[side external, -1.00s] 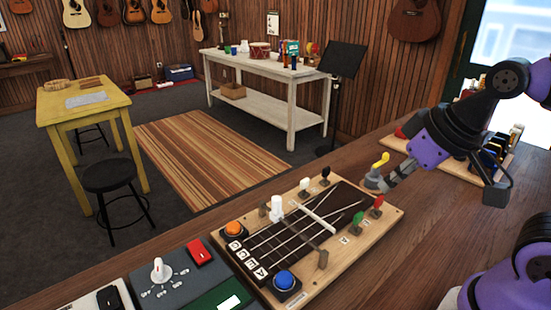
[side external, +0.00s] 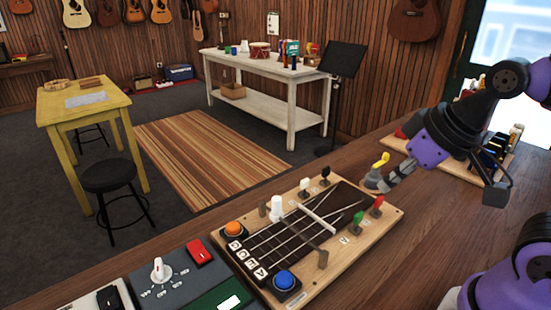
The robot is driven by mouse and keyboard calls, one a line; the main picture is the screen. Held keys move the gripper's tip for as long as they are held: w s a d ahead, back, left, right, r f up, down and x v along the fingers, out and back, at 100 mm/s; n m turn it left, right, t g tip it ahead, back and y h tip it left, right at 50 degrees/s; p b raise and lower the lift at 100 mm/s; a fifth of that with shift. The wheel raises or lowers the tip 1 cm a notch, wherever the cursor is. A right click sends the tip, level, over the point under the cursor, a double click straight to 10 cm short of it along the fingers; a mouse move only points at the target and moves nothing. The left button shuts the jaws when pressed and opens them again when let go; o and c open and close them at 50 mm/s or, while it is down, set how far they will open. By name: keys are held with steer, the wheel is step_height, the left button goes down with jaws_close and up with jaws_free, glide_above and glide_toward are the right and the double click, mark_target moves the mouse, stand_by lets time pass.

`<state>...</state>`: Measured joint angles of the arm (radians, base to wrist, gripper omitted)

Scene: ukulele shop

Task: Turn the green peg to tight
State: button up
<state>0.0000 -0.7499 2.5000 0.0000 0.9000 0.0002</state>
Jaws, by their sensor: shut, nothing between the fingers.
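The green peg (side external: 358,218) stands upright on the right side of the wooden ukulele board (side external: 384,226), left of and nearer than the red peg (side external: 378,203). A white peg (side external: 304,185) and a black peg (side external: 325,173) stand along the board's far side. My gripper (side external: 374,183) is shut and empty, just beyond the board's far right corner, apart from the green peg. A yellow piece (side external: 381,159) shows right by my fingertips; whether it touches them I cannot tell. The marks near the green peg are too small to read.
An orange button (side external: 233,229) and a blue button (side external: 284,280) sit at the board's near end. A grey panel (side external: 178,273) with a white knob and red switch stands at lower left. A tool rack (side external: 493,150) is behind my wrist. Bare bench lies right of the board.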

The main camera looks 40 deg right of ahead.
steer(key=o, duration=0.4)
steer(key=shift+w+m, duration=0.1)
steer(key=shift+m, duration=0.2)
steer(key=m+g, duration=0.6)
steer(key=m, duration=1.1)
glide_toward(359, 213)
steer(key=f, duration=0.9)
steer(key=shift+s+f, duration=0.1)
steer(key=shift+s, duration=0.1)
jaws_close()
